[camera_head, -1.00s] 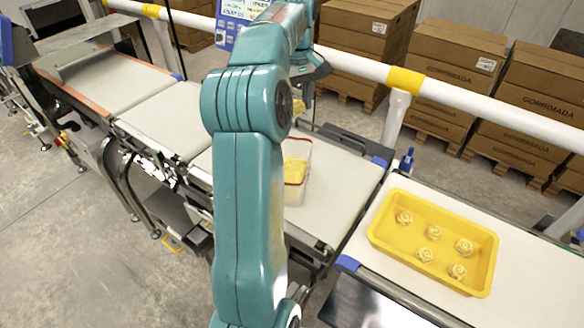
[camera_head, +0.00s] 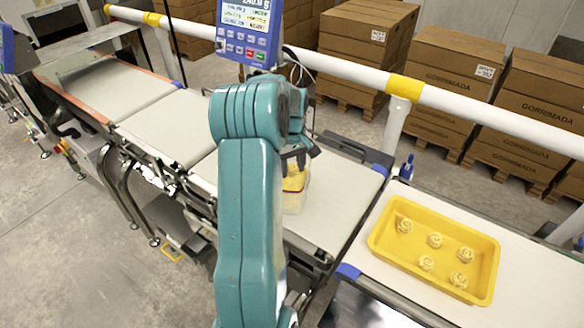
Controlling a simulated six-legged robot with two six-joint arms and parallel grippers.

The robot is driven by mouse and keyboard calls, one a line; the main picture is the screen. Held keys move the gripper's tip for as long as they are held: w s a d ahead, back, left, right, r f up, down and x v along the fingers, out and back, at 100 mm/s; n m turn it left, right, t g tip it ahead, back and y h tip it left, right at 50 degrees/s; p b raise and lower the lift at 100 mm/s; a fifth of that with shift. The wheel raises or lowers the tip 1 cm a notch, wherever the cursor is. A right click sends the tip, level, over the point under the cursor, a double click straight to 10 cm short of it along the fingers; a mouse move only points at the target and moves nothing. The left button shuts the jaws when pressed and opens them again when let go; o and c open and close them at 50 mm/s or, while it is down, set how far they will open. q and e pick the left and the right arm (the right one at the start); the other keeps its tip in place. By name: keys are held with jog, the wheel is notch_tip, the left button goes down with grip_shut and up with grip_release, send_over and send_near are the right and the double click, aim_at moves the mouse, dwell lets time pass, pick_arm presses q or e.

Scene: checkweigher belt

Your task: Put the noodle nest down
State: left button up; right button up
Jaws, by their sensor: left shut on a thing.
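My left gripper (camera_head: 298,158) is right at the top of this container, partly hidden by my own teal arm. It is shut on the noodle nest, which I cannot clearly tell apart from the yellow in the container. A yellow tray (camera_head: 384,250) at the right holds several noodle nests (camera_head: 435,240) in loose rows. My right gripper is not in view.
The belt (camera_head: 345,185) is bare to the right of the container. A blue display unit (camera_head: 249,30) stands behind my arm. A white rail with yellow bands (camera_head: 405,87) runs behind the line, with stacked cartons (camera_head: 365,40) beyond.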

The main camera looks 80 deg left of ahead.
aim_at(292, 167)
pick_arm(q)
jog(key=shift+a+f, duration=0.1)
jog(key=shift+f, duration=0.6)
jog(key=shift+r, duration=0.1)
jog(key=shift+f+b, duration=0.5)
jog(key=shift+f, duration=0.15)
jog(key=o, duration=0.7)
jog(key=shift+o, duration=0.2)
jog(key=shift+r+p, duration=0.35)
jog(key=shift+r, duration=0.05)
jog(key=shift+r+p, duration=0.55)
jog(key=shift+r, duration=0.15)
notch_tip(292, 167, up, 11)
jog(key=b, duration=0.1)
